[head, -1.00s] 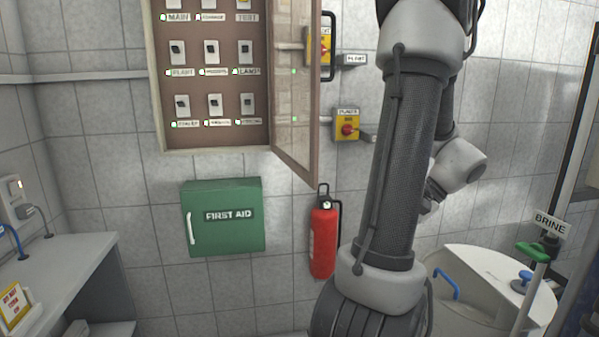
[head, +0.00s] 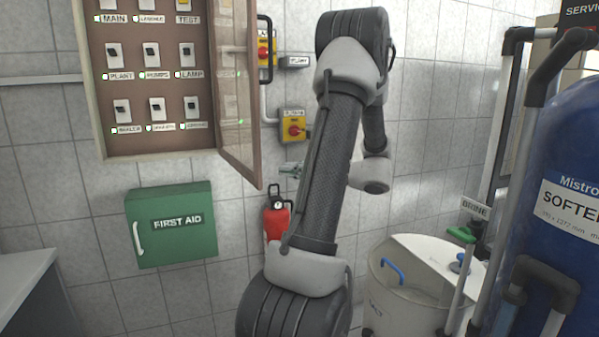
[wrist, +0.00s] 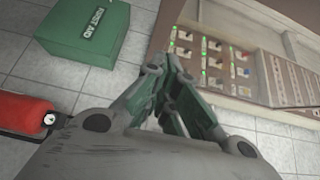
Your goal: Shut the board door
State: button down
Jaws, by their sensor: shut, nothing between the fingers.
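The board (head: 160,90) is a brown wall cabinet with rows of labelled switches, at the upper left in the head view. Its glazed door (head: 238,100) is hinged on the right and stands open, swung out from the wall. My gripper (wrist: 172,58) is shut and empty, apart from the door.
A green first aid box (head: 172,222) hangs below the board. A red extinguisher (head: 276,220) hangs below the door. Yellow switch boxes (head: 295,127) are on the wall to the right. A white brine tank (head: 405,300) and blue softener (head: 565,190) stand right.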

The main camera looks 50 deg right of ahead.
jog(key=w+a, duration=0.5)
jog(key=shift+w+a, duration=0.15)
dwell(0.3)
